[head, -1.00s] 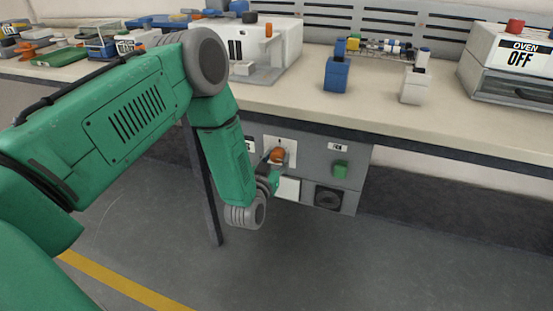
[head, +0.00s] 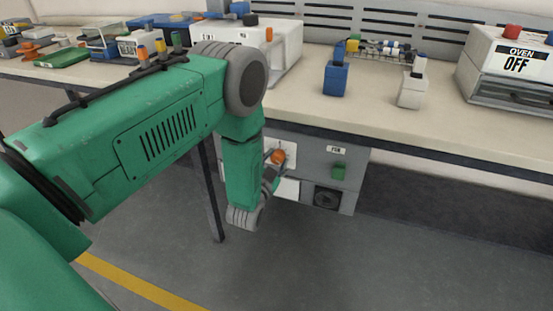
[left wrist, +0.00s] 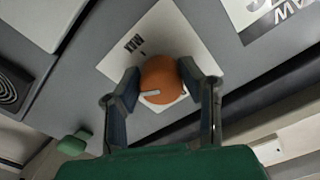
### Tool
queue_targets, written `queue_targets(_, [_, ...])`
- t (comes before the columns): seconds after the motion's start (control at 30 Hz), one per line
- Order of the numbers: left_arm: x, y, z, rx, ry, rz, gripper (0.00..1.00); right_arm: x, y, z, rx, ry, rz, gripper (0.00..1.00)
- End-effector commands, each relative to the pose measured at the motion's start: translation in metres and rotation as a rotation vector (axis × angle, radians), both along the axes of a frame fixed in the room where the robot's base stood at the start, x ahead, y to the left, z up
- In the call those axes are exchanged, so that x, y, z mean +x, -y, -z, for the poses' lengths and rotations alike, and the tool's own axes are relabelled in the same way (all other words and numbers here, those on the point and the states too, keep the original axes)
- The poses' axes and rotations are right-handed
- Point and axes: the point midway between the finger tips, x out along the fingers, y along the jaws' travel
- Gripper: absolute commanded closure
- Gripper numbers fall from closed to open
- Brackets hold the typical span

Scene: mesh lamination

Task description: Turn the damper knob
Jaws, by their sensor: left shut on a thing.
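The damper knob is a round orange knob (head: 278,156) on a white plate on the grey panel under the bench. In the left wrist view the knob (left wrist: 160,80) shows a pale pointer mark at its lower left, and the plate (left wrist: 190,40) bears the letters "MAX". My left gripper (left wrist: 158,84) has one finger on each side of the knob and is shut on it. In the head view the left gripper (head: 270,172) is small and partly hidden by my own arm. My right gripper is not in view.
The grey panel also holds a green button (head: 338,172) and a round dark vent (head: 327,198). The bench top (head: 300,95) overhangs the panel. The floor is clear.

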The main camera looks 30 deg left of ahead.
Motion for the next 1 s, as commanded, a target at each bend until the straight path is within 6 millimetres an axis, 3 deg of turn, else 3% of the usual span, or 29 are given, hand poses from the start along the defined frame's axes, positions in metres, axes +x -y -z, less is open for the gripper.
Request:
queue_targets(0.43, [-0.001,0.001,0.004,0.009,-0.011,0.002,0.95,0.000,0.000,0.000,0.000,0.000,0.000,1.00])
queue_targets(0.47, [-0.001,0.001,0.004,0.008,-0.012,0.001,0.55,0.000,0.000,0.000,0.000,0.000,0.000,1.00])
queue_targets(0.5, [-0.001,0.001,0.004,0.009,-0.011,0.002,0.46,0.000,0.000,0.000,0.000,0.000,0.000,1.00])
queue_targets(0.83, [-0.002,0.001,0.001,0.009,-0.006,0.000,0.46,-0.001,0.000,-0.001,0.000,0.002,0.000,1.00])
queue_targets(1.0, [-0.020,0.005,0.002,0.009,-0.009,0.001,0.46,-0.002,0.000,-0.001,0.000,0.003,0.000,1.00])
